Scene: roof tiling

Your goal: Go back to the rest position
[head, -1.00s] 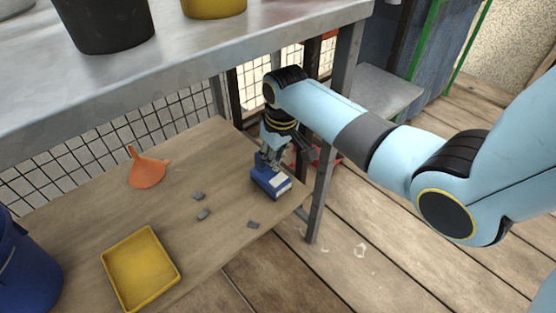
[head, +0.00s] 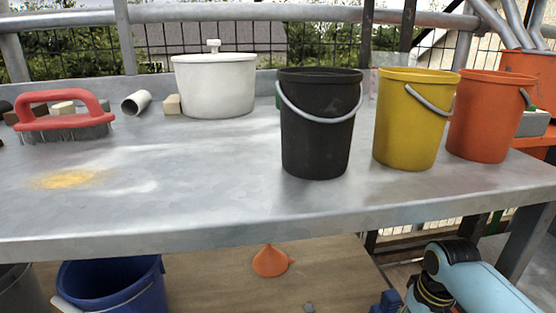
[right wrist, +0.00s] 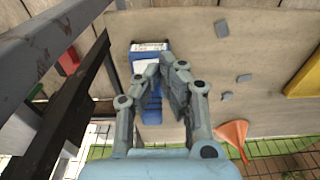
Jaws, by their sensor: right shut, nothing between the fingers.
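My right gripper (right wrist: 168,66) is shut and empty in the right wrist view, with its fingertips together. It is in front of a blue box with a white label (right wrist: 150,47), which stands on the wooden lower shelf; I cannot tell whether they touch. In the head view my right arm shows at the bottom right, and its gripper is cut off by the frame's lower edge. A bit of blue (head: 385,303) shows beside it. My left gripper is in no view.
The metal table (head: 220,200) holds black (head: 318,130), yellow (head: 408,125) and orange (head: 485,120) buckets, a white pot (head: 215,88) and a red brush (head: 60,110). An orange funnel (right wrist: 234,132) and grey chips lie below. Dark frame bars (right wrist: 70,115) stand close left of the gripper.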

